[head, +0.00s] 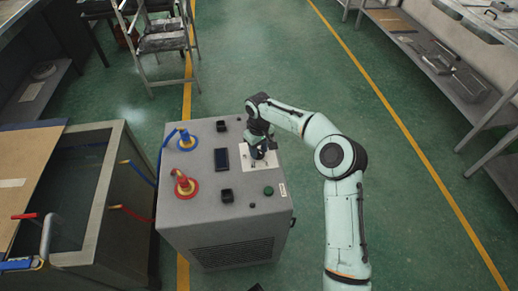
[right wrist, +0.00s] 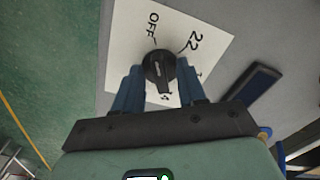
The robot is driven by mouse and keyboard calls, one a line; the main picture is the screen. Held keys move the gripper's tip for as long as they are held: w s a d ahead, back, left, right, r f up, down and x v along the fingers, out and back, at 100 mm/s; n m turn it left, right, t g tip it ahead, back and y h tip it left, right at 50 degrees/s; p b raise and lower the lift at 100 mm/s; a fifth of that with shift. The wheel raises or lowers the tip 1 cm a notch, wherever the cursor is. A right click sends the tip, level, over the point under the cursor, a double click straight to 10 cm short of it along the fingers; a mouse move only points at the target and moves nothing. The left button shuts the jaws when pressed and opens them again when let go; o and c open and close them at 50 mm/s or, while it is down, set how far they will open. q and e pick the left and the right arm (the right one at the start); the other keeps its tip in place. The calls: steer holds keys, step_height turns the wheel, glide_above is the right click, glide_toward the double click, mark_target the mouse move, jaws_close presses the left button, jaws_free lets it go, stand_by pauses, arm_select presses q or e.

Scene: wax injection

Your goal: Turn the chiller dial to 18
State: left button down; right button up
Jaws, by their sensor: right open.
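The chiller (head: 225,215) is a grey cabinet in the middle of the head view. On its top is a white label plate (head: 271,163), partly covered by my right gripper (head: 259,151). In the right wrist view the black dial (right wrist: 159,68) sits on the white plate (right wrist: 215,45). "OFF" and "22" are readable around it; other marks below are partly hidden. The dial's narrow grip runs roughly up and down in that view, and I cannot tell its exact setting. My right gripper is open, with one blue finger on each side of the dial. Contact is unclear. My left gripper is out of view.
Red (head: 185,186) and blue (head: 185,141) fittings stand at the left of the chiller top. A dark display (head: 221,159) and a green button (head: 268,190) are near the plate. A tank (head: 105,190) stands left; open floor lies right.

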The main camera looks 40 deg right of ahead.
jaws_close()
steer(key=shift+r, duration=0.1)
